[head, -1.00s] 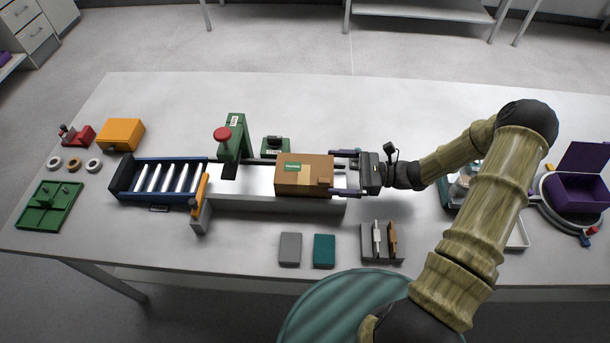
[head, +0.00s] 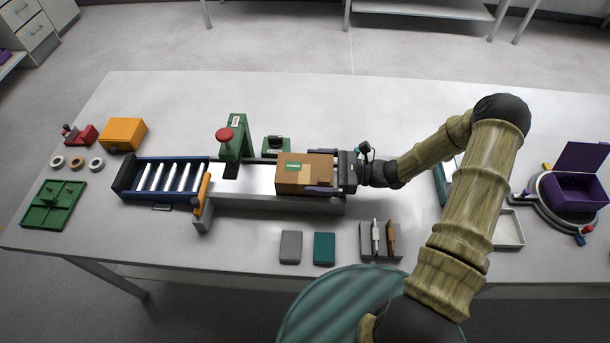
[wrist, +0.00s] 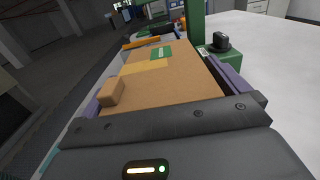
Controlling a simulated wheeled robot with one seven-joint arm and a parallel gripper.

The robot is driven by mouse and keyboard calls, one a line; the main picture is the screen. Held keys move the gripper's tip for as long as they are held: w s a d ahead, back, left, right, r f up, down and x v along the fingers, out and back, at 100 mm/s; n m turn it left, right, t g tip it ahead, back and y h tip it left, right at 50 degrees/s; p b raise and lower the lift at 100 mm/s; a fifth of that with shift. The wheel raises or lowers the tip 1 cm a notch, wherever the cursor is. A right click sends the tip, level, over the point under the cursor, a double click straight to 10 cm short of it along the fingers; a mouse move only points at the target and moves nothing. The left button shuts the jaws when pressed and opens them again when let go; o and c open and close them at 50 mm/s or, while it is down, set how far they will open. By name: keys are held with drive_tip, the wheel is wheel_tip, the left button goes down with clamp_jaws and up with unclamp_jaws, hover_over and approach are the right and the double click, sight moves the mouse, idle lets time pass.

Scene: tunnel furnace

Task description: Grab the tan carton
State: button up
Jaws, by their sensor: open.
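The tan carton (head: 300,174) lies on the right end of the grey conveyor bed in the head view. It has a green label and a small block on its top. My gripper (head: 321,172) is open at the carton's right end, with one purple finger along its far side and one along its near side. In the wrist view the carton (wrist: 165,82) fills the space between the two purple fingers (wrist: 160,88). Whether the fingers touch its sides cannot be told.
A green press (head: 236,138) with a red knob and an orange gate arm (head: 203,194) stand along the conveyor (head: 260,201), left of the carton. A blue roller tray (head: 165,179) is at its left end. Grey and teal blocks (head: 324,248) lie in front.

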idle(0.3)
drive_tip(key=c, duration=0.7)
drive_tip(key=shift+s, duration=0.1)
wheel_tip(320, 180, up, 10)
drive_tip(key=shift+b, duration=0.65)
